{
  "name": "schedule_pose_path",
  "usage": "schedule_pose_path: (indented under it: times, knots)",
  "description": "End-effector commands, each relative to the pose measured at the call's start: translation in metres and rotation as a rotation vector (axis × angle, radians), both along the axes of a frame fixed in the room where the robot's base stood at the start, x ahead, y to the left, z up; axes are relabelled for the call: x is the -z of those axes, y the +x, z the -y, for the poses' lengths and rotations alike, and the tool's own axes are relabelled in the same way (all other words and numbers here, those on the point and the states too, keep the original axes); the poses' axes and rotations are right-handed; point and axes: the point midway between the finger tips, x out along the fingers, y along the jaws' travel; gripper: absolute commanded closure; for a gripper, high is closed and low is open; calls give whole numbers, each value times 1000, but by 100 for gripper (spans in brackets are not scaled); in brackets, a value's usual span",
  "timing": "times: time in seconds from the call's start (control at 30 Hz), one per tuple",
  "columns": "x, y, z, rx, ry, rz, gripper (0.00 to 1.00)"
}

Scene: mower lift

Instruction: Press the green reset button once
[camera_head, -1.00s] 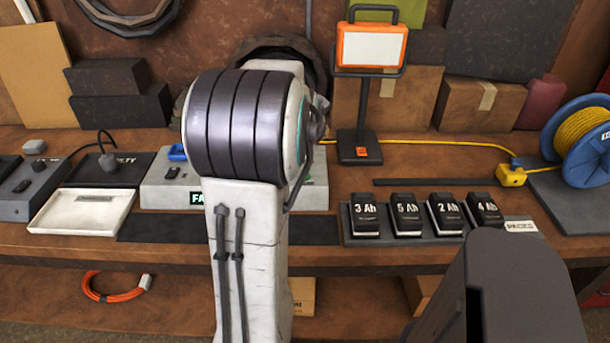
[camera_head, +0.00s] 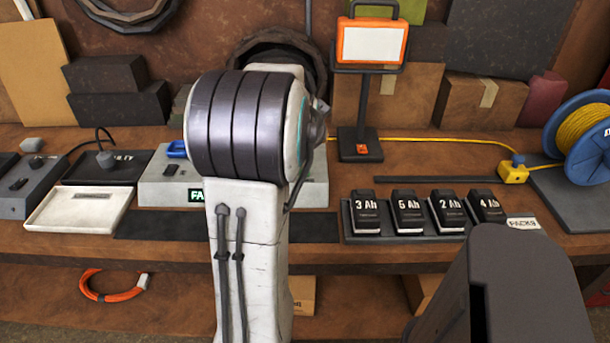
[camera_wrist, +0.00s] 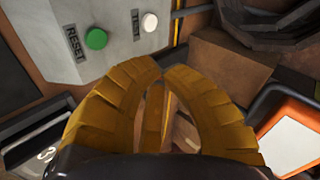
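The green button (camera_wrist: 96,39) marked RESET is on a light grey control box (camera_wrist: 75,15) in the upper left of the wrist view. A white button (camera_wrist: 149,22) marked TEST is to its right. My gripper (camera_wrist: 162,68) has yellow ribbed fingers whose tips meet, with nothing seen between them. In the picture its tips are below and right of the green button, apart from it. In the head view the box (camera_head: 160,192) stands on the bench, partly behind my arm, with a lit green display (camera_head: 195,195). The buttons and my gripper are hidden there.
Several labelled batteries (camera_head: 407,213) stand in a tray right of my arm. An orange-framed lamp (camera_head: 370,42) on a stand is behind them. A white tray (camera_head: 78,210) lies to the left. A blue cable reel (camera_head: 590,140) is at the far right.

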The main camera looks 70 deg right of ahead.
Motion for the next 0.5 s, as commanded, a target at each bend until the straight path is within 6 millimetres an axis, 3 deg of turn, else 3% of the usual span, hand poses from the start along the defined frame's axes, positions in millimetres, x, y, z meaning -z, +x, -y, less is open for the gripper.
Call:
schedule_pose_path:
  times: [0.5]
  knots:
    - [61,0,0,0,0,0,100]
